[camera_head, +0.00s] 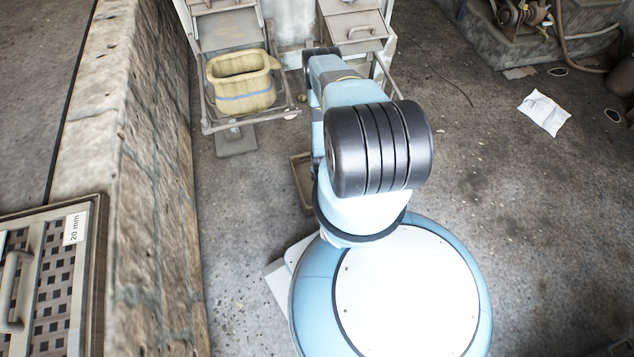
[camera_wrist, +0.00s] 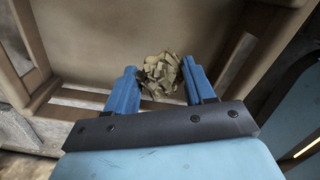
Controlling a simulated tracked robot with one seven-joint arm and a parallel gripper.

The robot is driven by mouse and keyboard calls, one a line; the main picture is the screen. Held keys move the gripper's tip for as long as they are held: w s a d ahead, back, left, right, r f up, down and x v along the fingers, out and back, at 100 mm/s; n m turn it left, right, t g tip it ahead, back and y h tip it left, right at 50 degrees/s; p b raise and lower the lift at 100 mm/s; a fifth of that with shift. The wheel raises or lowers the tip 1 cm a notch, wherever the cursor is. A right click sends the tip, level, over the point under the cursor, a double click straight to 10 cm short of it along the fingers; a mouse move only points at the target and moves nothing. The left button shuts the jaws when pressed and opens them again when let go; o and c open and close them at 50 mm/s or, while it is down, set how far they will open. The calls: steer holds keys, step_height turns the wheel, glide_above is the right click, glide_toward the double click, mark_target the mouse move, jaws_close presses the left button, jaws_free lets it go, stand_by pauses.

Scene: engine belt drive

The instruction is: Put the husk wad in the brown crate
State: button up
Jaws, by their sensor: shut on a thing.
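The husk wad (camera_wrist: 162,74) is a crumpled clump of pale greenish-tan flakes in the wrist view. My gripper (camera_wrist: 160,72) is shut on it, with one blue finger on each side. Behind the wad, the wrist view shows a broad brown surface with slatted edges (camera_wrist: 235,55), which looks like the brown crate seen from close by. How far the wad is from it I cannot tell. In the head view, part of a low brown crate (camera_head: 297,172) shows on the floor left of my arm, which covers the rest. My gripper and the wad are hidden there.
A yellow-tan tub with a blue stripe (camera_head: 243,88) sits on a metal rack at the back. A stone wall (camera_head: 150,160) runs along the left, with a perforated panel (camera_head: 55,270) beside it. White paper (camera_head: 543,112) lies on open floor at right.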

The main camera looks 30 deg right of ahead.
steer(key=shift+w+d+f, duration=0.2)
steer(key=shift+w+f, duration=0.4)
steer(key=shift+f, duration=0.2)
steer(key=shift+w+f, duration=0.1)
steer(key=shift+f, duration=1.4)
steer(key=o, duration=1.1)
steer(key=shift+r, duration=6)
